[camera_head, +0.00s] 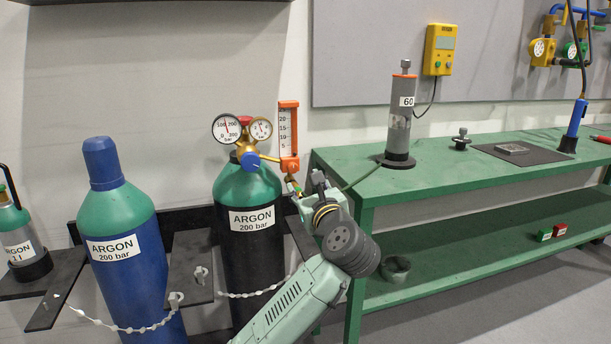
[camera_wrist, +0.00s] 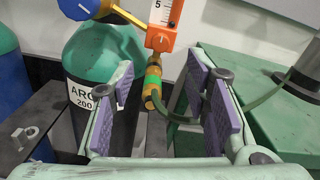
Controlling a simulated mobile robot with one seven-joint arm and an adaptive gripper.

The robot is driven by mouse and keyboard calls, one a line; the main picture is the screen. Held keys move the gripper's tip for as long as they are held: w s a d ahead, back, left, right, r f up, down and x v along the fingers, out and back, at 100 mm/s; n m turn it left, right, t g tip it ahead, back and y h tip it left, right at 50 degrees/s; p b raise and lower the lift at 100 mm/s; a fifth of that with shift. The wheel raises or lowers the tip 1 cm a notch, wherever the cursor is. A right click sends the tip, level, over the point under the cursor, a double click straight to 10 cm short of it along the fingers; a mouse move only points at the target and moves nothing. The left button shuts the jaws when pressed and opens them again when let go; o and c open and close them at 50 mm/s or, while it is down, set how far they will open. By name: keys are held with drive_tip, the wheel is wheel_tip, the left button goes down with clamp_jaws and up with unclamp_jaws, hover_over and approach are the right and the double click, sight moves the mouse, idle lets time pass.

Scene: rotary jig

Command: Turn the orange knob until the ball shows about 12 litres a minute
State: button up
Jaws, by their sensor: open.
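The orange knob (camera_head: 289,165) sits at the foot of the flow tube (camera_head: 288,130), which has an orange frame and a white scale. In the wrist view, the orange knob (camera_wrist: 160,39) is at top centre, with the tube's lower scale (camera_wrist: 166,12) marked 5 above it. My gripper (camera_head: 306,188) is just below and right of the knob in the head view. In the wrist view my gripper (camera_wrist: 161,65) is open and empty, its purple pads on either side of the hose fitting below the knob, apparently apart from it.
The regulator has two gauges (camera_head: 227,128) and a blue knob (camera_head: 250,161), left of the flow tube. It stands on the black argon cylinder (camera_head: 251,250). A green hose (camera_head: 362,176) runs right to the green bench (camera_head: 440,190). A blue cylinder (camera_head: 125,240) stands left.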

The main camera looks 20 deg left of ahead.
sight(294, 169)
drive_tip(key=p+x, duration=0.1)
drive_tip(key=x, duration=0.9)
drive_tip(key=shift+s, duration=0.1)
drive_tip(key=shift+c, duration=0.5)
clamp_jaws()
